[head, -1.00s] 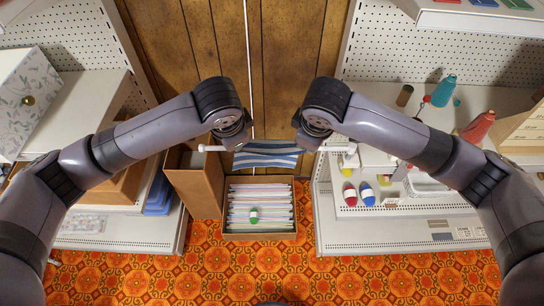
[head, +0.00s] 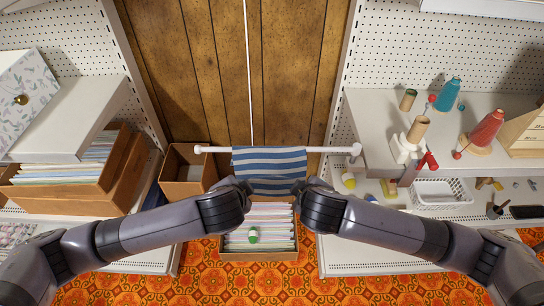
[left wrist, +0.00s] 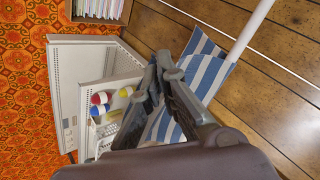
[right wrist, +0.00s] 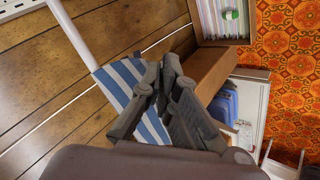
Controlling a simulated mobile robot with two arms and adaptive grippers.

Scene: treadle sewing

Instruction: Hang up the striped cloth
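The blue-and-white striped cloth (head: 268,161) lies over a white horizontal rod (head: 325,149). Its front part comes down from the rod toward my two wrists. In the head view both sets of fingers are hidden behind my wrists, at the cloth's lower left and right. In the left wrist view my left gripper (left wrist: 165,66) has its fingers together at the cloth (left wrist: 207,72) and looks shut on it. In the right wrist view my right gripper (right wrist: 163,72) also looks shut on the cloth (right wrist: 124,80). The pinched edge is largely hidden by the fingers.
Below the cloth is a box of files (head: 258,256) with a green-and-white item on it. An open brown box (head: 183,189) stands left of it. Shelves with thread cones (head: 485,130) stand at right, and a file crate (head: 70,188) at left. A wood-panelled wall is behind.

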